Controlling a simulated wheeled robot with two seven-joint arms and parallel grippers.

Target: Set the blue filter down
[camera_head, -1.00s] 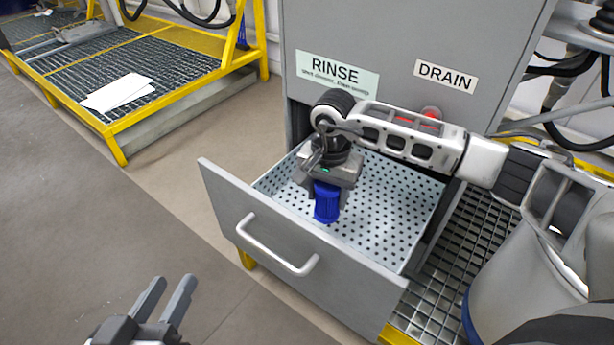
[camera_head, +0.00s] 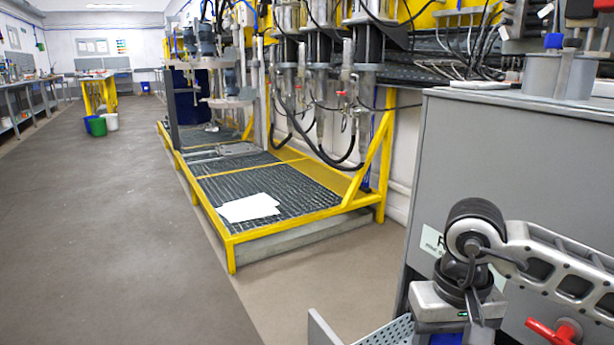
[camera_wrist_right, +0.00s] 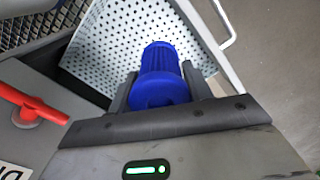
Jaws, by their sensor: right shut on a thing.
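The blue filter (camera_wrist_right: 160,58) is between the two fingers of my right gripper (camera_wrist_right: 158,74) in the right wrist view. The gripper is shut on it. In the head view my right gripper (camera_head: 452,316) is at the lower right, with only a bit of the blue filter (camera_head: 447,339) showing at the bottom edge. The filter is over the open drawer's perforated tray (camera_wrist_right: 108,42); I cannot tell whether it touches the tray. A corner of the tray also shows in the head view (camera_head: 388,336). My left gripper is out of view.
A grey cabinet (camera_head: 470,150) stands behind my right arm. A red valve handle (camera_head: 552,333) is close to the arm. A yellow-framed grated platform (camera_head: 285,190) with white sheets (camera_head: 247,208) stands farther back.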

